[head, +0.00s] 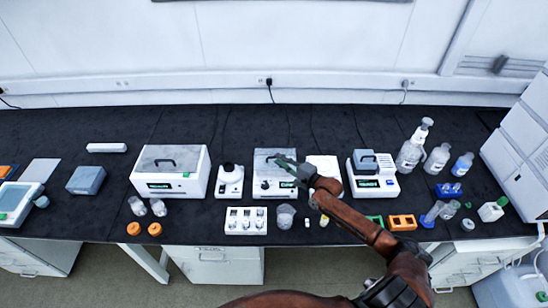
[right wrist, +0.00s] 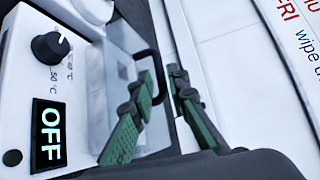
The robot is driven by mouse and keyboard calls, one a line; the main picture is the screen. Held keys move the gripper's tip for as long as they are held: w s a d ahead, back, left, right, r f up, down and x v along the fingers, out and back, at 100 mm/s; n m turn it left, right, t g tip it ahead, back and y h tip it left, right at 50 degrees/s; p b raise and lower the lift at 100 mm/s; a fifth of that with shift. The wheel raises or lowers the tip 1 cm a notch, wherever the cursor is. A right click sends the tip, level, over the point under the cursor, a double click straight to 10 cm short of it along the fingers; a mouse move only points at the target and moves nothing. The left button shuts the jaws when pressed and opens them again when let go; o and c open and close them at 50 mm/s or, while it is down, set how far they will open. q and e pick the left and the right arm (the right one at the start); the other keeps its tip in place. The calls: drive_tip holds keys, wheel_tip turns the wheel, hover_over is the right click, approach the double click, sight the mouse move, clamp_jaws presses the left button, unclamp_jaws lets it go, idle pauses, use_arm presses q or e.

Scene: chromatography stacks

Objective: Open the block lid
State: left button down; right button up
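The heating block (head: 274,190) is a small white device in the middle of the bench, with a dark knob and a green-lit display. Its lid (head: 268,158) is a grey see-through cover that looks closed. The right wrist view shows the lid (right wrist: 112,80) with a black handle (right wrist: 152,57), beside a knob and a display reading OFF. My right gripper (head: 280,158) is over the lid. In the right wrist view its green-padded fingers (right wrist: 160,82) are apart, with the handle close to the left finger; contact cannot be told. My left gripper is not in view.
A larger white device with a handled lid (head: 165,182) stands to the left. A small white device (head: 230,182) is between them. A white device with a grey block (head: 374,185) stands to the right. A vial rack (head: 246,220) and beaker (head: 285,217) sit in front.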

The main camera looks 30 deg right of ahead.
drive_tip(key=shift+x, duration=1.2)
drive_tip(key=shift+w+f, duration=0.1)
drive_tip(key=shift+w, duration=0.3)
clamp_jaws()
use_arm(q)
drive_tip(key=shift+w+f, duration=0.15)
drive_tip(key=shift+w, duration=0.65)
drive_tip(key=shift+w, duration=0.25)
